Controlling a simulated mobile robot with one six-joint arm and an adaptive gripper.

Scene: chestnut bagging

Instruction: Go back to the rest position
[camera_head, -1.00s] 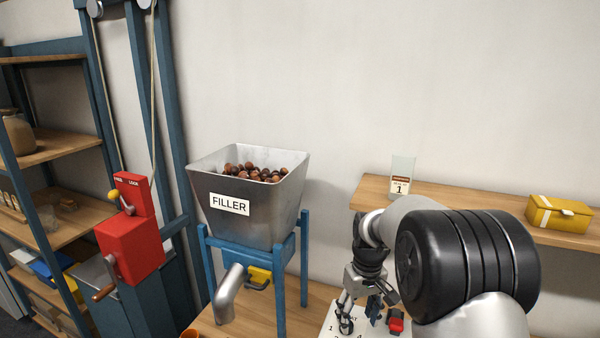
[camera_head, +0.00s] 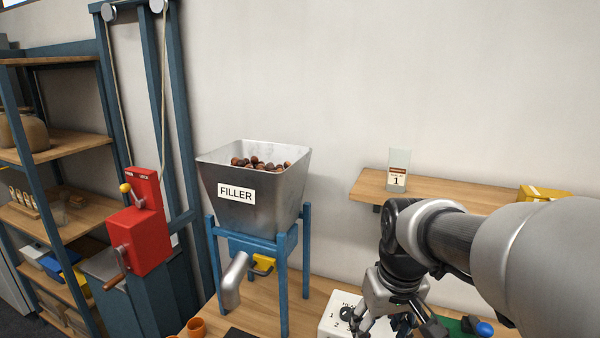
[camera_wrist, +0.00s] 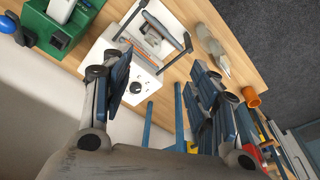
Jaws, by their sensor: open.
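My gripper (camera_head: 388,318) hangs from my arm at the lower right of the head view, over the workbench. In the wrist view my gripper (camera_wrist: 165,85) has its two fingers wide apart with nothing between them. Below it is a white box with a dial (camera_wrist: 128,72), which also shows at the bottom of the head view (camera_head: 334,318). The lower part of my gripper is cut off by the head view's bottom edge.
The steel FILLER hopper (camera_head: 265,205) holds chestnuts on a blue stand, left of my arm. A red crank box (camera_head: 139,240) is farther left. A wall shelf (camera_head: 440,193) carries a small card stand and yellow box (camera_head: 543,192).

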